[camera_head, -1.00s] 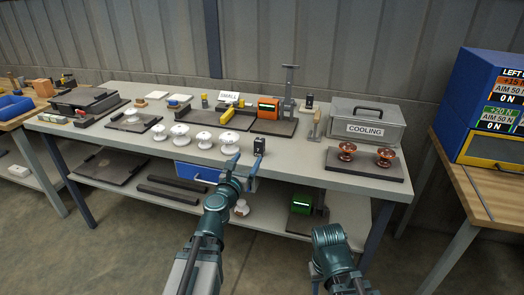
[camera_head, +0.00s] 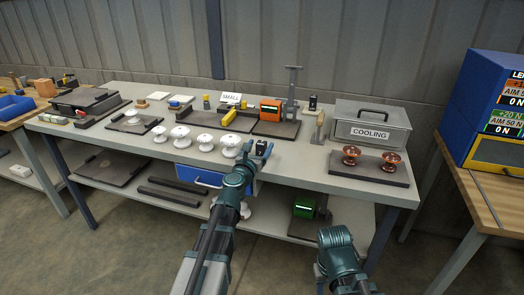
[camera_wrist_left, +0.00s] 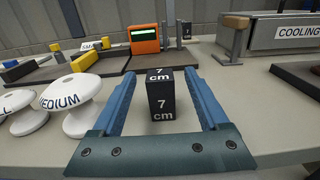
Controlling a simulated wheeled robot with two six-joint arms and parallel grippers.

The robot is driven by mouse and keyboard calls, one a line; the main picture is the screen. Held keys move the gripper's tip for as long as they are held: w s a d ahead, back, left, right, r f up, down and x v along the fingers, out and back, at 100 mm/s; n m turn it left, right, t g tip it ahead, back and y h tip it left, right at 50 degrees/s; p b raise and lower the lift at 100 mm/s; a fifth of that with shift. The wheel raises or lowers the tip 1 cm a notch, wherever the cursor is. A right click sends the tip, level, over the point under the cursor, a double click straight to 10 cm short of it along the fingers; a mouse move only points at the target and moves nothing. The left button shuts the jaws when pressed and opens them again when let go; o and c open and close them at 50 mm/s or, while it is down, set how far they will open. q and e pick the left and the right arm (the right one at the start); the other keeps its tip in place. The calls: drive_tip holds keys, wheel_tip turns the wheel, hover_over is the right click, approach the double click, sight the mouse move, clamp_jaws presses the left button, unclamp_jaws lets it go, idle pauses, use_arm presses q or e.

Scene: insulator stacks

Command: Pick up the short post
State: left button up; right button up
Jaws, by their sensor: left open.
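A small black post (camera_head: 262,147) marked "7 cm" stands upright near the front edge of the grey workbench (camera_head: 300,160). In the left wrist view the post (camera_wrist_left: 160,98) stands between the two blue fingers of my left gripper (camera_wrist_left: 162,76), with gaps showing on both sides. My left gripper (camera_head: 260,150) is open around it and holds nothing. Another dark post (camera_head: 313,103) stands farther back on the bench; its marking is too small to read. My right arm shows at the lower right, but its fingers do not.
White insulators (camera_head: 205,142) stand in a row left of the post; the nearest (camera_wrist_left: 77,103) reads "MEDIUM". Behind are an orange instrument (camera_head: 270,109) and a dark tray. To the right are the "COOLING" box (camera_head: 372,121) and a dark board (camera_head: 367,168) with two copper-coloured insulators.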

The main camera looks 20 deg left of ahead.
use_arm(q)
drive_tip(key=shift+w, duration=1.1)
drive_tip(key=shift+s, duration=0.1)
clamp_jaws()
